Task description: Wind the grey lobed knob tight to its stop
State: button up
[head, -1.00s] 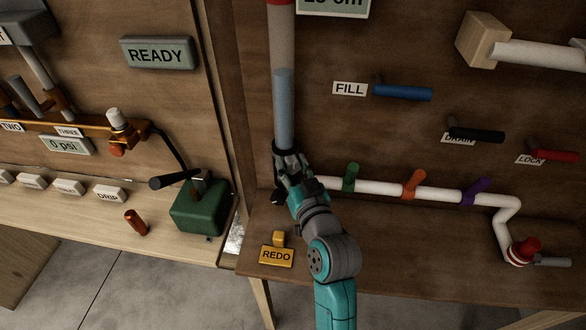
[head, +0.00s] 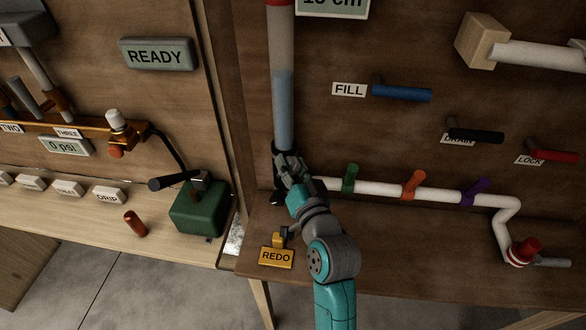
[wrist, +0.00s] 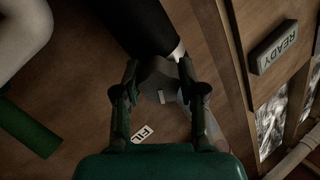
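The grey lobed knob (wrist: 157,78) shows in the wrist view, with a pale mark on its face, beside a dark round fitting (wrist: 140,25). My gripper (wrist: 159,72) has one finger on each side of the knob, and the fingers appear to touch it. In the head view my gripper (head: 286,163) is at the foot of the clear upright tube (head: 283,110), which holds bluish water. There the hand hides most of the knob. I cannot see the knob's stop.
A white pipe (head: 385,188) with green, orange and purple handles runs right from the tube's foot. A yellow REDO block (head: 277,257) sits below my gripper. A green box with a black lever (head: 199,210) stands to the left. Blue FILL handle (head: 402,93) is above right.

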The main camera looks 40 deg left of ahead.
aim_at(293, 170)
jog(key=shift+o, duration=1.4)
jog(key=shift+v, duration=2.5)
jog(key=s+d+f+m+t+h, duration=0.1)
jog(key=s+d+f+t+h, duration=0.15)
jog(key=d+f, duration=0.55)
jog(key=s+d+f+m+t+h, duration=0.1)
jog(key=s+d+f+m+h, duration=0.15)
jog(key=d, duration=0.95)
jog(key=s+d+f+m+t+h, duration=0.1)
jog(key=s+d+f+t+h, duration=0.15)
jog(key=d+f, duration=0.55)
jog(key=s+d+r+h, duration=0.2)
jog(key=s+d+h, duration=0.2)
jog(key=s+d, duration=0.4)
jog(key=s+d+r+m+h, duration=0.1)
jog(key=s+d+r+h, duration=0.1)
jog(key=s+d, duration=0.7)
jog(key=s+h, duration=0.1)
jog(key=s, duration=0.5)
jog(key=shift+s+g+h, duration=0.15)
jog(key=shift+g+h, duration=0.2)
jog(key=shift+g, duration=0.05)
